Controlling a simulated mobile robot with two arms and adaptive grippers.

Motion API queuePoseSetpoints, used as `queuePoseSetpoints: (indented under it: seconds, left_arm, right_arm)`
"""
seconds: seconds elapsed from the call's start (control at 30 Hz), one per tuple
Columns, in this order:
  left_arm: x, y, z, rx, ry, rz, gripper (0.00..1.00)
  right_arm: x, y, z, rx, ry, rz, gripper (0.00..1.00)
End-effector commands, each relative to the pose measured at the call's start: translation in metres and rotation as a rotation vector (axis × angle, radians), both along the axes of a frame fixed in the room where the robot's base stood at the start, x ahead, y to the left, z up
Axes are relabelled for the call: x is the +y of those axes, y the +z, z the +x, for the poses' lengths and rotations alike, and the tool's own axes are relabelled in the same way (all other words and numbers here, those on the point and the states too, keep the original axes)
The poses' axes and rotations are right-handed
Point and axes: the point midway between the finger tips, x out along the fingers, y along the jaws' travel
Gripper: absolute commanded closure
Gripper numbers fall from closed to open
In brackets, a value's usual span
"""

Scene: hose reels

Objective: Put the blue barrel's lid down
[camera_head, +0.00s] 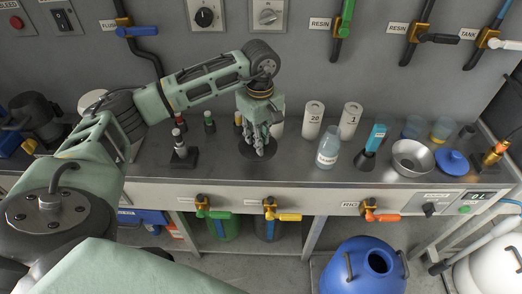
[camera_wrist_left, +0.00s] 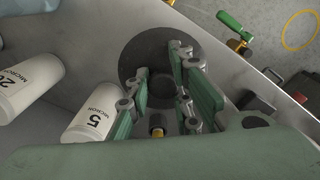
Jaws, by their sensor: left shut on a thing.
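The blue barrel (camera_head: 338,272) stands on the floor below the bench, with an open round hole in its top. My left gripper (camera_head: 260,146) is over the middle of the bench, pointing down. It is shut on a dark round lid (camera_head: 245,150) with a raised centre. In the left wrist view the fingers (camera_wrist_left: 163,90) close around the middle of this dark lid (camera_wrist_left: 130,62). The lid is level, at or just above the bench top; I cannot tell whether it touches. My right gripper is not in view.
White filter cylinders (camera_head: 313,120) stand behind and right of the gripper. A clear bottle (camera_head: 328,148), a metal bowl (camera_head: 412,157) and a blue knobbed disc (camera_head: 453,162) are further right. Small bottles on a stand (camera_head: 180,150) are left. Valves (camera_head: 270,209) line the bench front.

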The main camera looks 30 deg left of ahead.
Motion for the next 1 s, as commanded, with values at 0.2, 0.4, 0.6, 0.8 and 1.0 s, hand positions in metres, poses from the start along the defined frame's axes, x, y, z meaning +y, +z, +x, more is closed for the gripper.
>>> queuePoseSetpoints:
  seconds: [0.2, 0.4, 0.6, 0.8, 1.0]
  left_arm:
    - [-0.001, -0.02, 0.0, -0.001, -0.002, 0.0, 1.0]
    - [-0.001, -0.047, -0.001, 0.002, -0.003, 0.0, 1.0]
    - [0.0, -0.055, 0.0, -0.003, -0.004, 0.001, 1.0]
    - [0.0, -0.058, 0.0, -0.003, -0.004, 0.001, 1.0]
    - [0.0, -0.057, 0.0, -0.002, -0.004, 0.0, 0.64]
  right_arm:
    - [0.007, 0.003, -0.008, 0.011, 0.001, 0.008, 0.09]
    - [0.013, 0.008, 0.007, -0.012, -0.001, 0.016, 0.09]
    - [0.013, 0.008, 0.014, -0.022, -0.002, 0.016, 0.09]
    - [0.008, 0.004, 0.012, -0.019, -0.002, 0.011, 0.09]
    - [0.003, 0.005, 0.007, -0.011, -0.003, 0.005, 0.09]
